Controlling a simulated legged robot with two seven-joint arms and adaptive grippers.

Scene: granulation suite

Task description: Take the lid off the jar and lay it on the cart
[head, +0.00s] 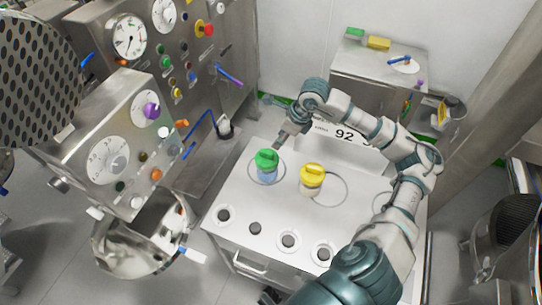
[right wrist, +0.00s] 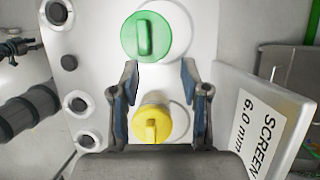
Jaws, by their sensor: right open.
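A jar with a green lid (head: 266,159) and a bluish clear body (head: 267,175) stands upright on the white cart top (head: 255,210). To its right stands a jar with a yellow lid (head: 311,175). Each lid has a raised grip bar. My right gripper (head: 281,143) is open, behind and just above right of the green lid in the head view. In the right wrist view its spread fingers (right wrist: 160,75) hold nothing; the green lid (right wrist: 148,37) shows beyond the fingertips and the yellow lid (right wrist: 153,124) between the finger bases. My left gripper is out of view.
Round recessed fittings (head: 288,241) line the cart's front edge. A control panel (head: 130,140) with dials stands left, and a steel side cabinet (head: 380,75) behind. A plate marked SCREEN 6.0 mm (right wrist: 262,125) lies beside the jars. Bare cart top lies between the jars and front fittings.

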